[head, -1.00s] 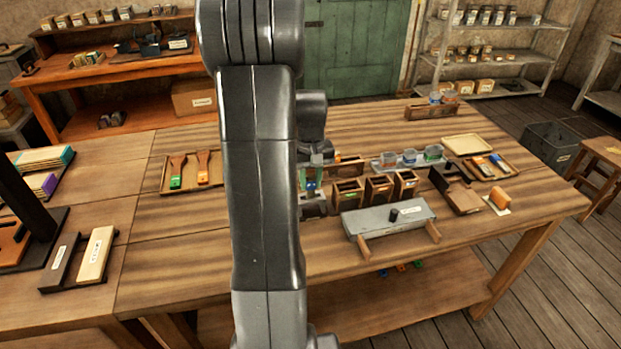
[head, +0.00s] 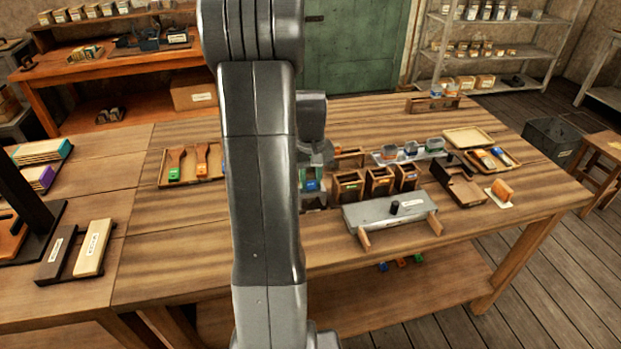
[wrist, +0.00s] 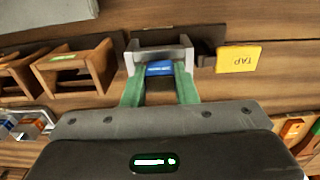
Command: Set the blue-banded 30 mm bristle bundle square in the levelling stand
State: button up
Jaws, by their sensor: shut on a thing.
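My gripper (wrist: 159,76) has green fingers that are shut on the blue-banded bristle bundle (wrist: 158,68) in the wrist view. The blue band shows between the fingertips; the bristles are hard to make out. The grey levelling stand (wrist: 160,50) frames the bundle, with its walls at the back and sides. I cannot tell whether the bundle touches the stand's floor or sits square. In the head view my arm hides most of this spot; a bit of blue (head: 312,185) shows just right of it.
A yellow TAP plate (wrist: 238,58) lies right of the stand. Open wooden boxes (wrist: 75,70) stand to the left. In the head view, a grey block on wooden rails (head: 391,212) is in front, and a tray of brushes (head: 190,165) is left of my arm.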

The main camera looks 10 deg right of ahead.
dwell(0.3)
jog(key=o, duration=1)
jog(key=shift+o, duration=0.2)
notch_tip(320, 180, up, 14)
jog(key=shift+f, duration=0.1)
